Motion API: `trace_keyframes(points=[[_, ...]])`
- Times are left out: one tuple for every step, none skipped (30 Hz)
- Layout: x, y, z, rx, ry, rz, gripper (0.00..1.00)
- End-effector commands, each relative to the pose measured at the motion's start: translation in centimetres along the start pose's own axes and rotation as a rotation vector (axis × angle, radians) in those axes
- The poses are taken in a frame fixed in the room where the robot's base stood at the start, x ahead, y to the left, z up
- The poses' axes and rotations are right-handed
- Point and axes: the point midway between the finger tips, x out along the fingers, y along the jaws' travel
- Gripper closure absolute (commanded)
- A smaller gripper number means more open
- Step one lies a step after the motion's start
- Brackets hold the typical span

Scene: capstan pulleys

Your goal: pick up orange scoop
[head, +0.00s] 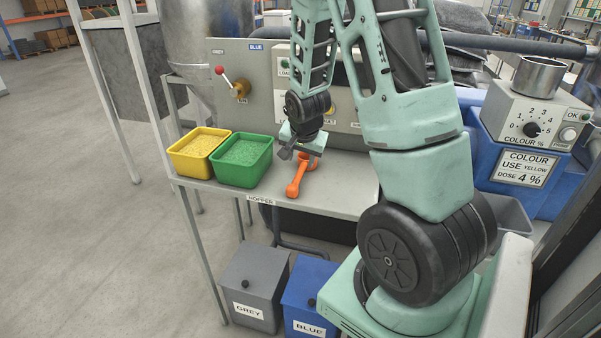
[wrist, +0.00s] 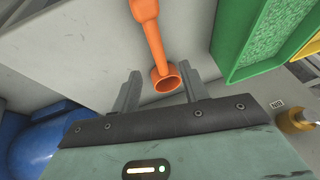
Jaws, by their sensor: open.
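The orange scoop (head: 295,184) lies on the grey shelf (head: 335,195), with its handle toward the front edge and its round cup toward the back. In the wrist view the scoop's cup (wrist: 166,77) shows between and just beyond the fingertips, and its handle runs away to the top of the picture. My gripper (head: 300,155) is above the cup end of the scoop, with its fingers pointing down. In the wrist view my gripper (wrist: 160,85) is open, one finger on each side of the cup. I cannot tell how high the fingertips are above the scoop.
A green bin (head: 242,160) of green granules and a yellow bin (head: 198,152) of yellow granules stand left of the scoop. A control panel (head: 262,90) with a red-knobbed lever stands behind. Grey (head: 255,285) and blue (head: 308,295) lidded boxes sit below the shelf.

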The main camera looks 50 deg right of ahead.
Motion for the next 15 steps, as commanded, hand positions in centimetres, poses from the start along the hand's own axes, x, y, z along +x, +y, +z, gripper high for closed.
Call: trace_keyframes(points=[[0.6, 0.1, 0.0, 0.000, -0.003, 0.003, 0.56], [1.0, 0.1, 0.0, -0.001, -0.003, 0.003, 0.56], [1.4, 0.0, 0.0, -0.001, -0.002, 0.003, 0.56], [1.7, 0.0, 0.0, -0.001, -0.001, 0.002, 0.56], [1.9, 0.0, 0.0, -0.001, -0.001, 0.002, 0.56], [2.2, 0.0, 0.0, -0.001, -0.001, 0.001, 0.56], [2.3, 0.0, 0.0, -0.001, -0.001, 0.001, 0.56], [2.4, 0.0, 0.0, -0.001, 0.000, 0.000, 0.56], [2.5, 0.0, 0.0, -0.001, 0.000, -0.001, 0.56], [2.6, 0.0, 0.0, -0.001, 0.000, -0.001, 0.56], [2.7, 0.0, 0.0, -0.001, -0.001, 0.000, 0.56], [2.9, 0.0, 0.0, -0.001, -0.001, 0.001, 0.56], [3.1, 0.1, 0.0, -0.001, -0.002, 0.002, 0.56], [3.4, 0.1, 0.0, -0.001, -0.002, 0.003, 0.56], [3.8, 0.2, -0.1, -0.002, -0.003, 0.003, 0.56]])
